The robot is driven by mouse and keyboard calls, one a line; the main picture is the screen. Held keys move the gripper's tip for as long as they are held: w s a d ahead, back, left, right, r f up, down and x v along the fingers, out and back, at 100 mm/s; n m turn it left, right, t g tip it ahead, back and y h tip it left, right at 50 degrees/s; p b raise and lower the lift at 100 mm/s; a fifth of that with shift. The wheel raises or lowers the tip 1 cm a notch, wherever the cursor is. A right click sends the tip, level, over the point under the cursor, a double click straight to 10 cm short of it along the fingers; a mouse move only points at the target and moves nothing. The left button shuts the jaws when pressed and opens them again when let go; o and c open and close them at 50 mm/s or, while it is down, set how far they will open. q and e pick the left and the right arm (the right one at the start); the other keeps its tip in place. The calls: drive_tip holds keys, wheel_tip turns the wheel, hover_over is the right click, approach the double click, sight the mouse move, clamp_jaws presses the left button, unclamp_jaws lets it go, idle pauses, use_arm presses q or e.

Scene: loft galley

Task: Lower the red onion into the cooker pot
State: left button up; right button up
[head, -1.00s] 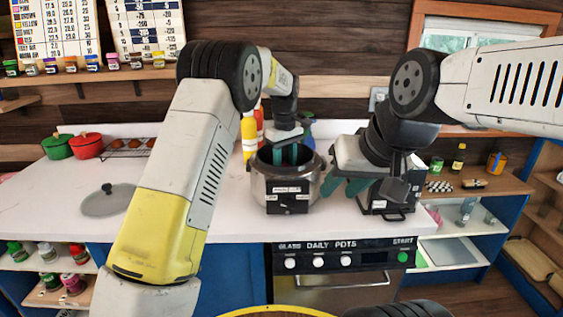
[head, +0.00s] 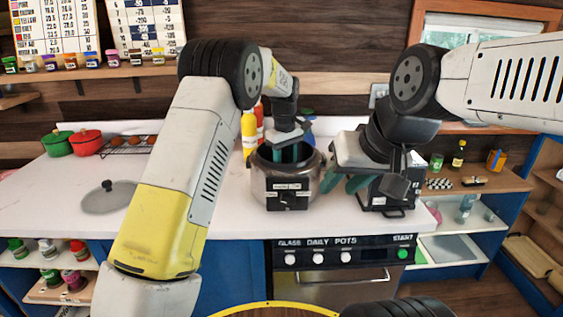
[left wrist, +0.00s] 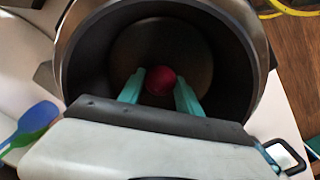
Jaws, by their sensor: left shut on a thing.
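The cooker pot (head: 298,181) stands on the white counter, a dark-lined metal pot with a black front panel; its inside (left wrist: 112,62) shows in the left wrist view. My left gripper (head: 290,152) points down into the pot's mouth. In the left wrist view the left gripper (left wrist: 160,88) has its teal fingers on either side of the red onion (left wrist: 160,80), shut on it, over the dark pot floor. Whether the onion touches the floor I cannot tell. The pot wall hides the onion in the head view. My right gripper (head: 343,186) has its teal fingers apart, right of the pot, with nothing between them.
A black and grey appliance (head: 397,193) stands right of the pot, partly behind my right gripper. Yellow (head: 249,132) and red bottles stand behind the pot. A grey lid (head: 109,197) lies on the left counter, with red (head: 87,143) and green pots (head: 57,144) further back.

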use_arm(q)
drive_tip(key=shift+f, duration=0.55)
idle(0.4)
drive_tip(key=o, duration=1.4)
drive_tip(key=shift+o, duration=0.2)
